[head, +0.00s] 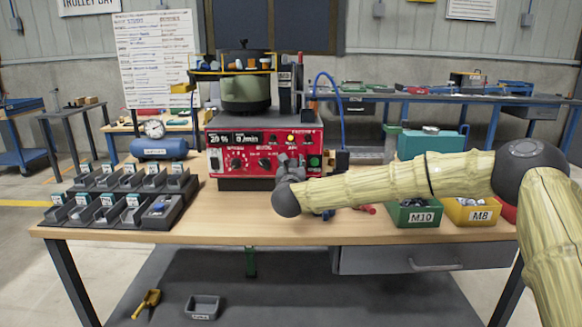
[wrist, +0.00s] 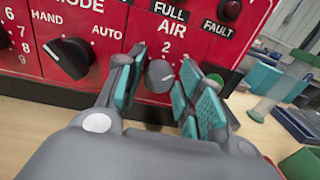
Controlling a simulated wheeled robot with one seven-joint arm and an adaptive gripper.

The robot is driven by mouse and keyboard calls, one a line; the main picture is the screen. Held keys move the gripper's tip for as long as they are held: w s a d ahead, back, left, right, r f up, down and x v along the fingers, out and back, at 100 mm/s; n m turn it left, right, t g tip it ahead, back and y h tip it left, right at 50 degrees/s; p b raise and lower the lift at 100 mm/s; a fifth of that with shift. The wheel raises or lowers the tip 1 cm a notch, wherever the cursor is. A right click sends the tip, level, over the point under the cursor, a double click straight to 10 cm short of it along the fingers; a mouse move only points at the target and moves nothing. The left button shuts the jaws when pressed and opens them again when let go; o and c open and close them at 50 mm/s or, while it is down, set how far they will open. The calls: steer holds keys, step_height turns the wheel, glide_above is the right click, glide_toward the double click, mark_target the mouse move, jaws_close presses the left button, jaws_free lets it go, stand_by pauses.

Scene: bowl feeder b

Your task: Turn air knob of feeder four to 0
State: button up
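The red control box (head: 262,144) of the feeder stands on the workbench under the bowl (head: 245,92); its label seems to read feeder 4. Its display shows 20 % and 0/min. In the wrist view the grey round air knob (wrist: 159,76) sits below the word AIR, with a 2 above it. A light mark on the knob seems to point up and right; its exact setting is hard to read. My gripper (wrist: 160,82) is open, with teal-padded fingers on either side of the knob. A gap shows on the left; contact on the right is unclear. In the head view my gripper (head: 289,170) hides the knob.
Bins marked M10 (head: 418,218) and M8 (head: 478,217) stand at the right; dark parts trays (head: 120,220) stand at the left.

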steer(key=c, duration=0.5)
steer(key=shift+o, duration=0.2)
steer(key=shift+a, duration=0.1)
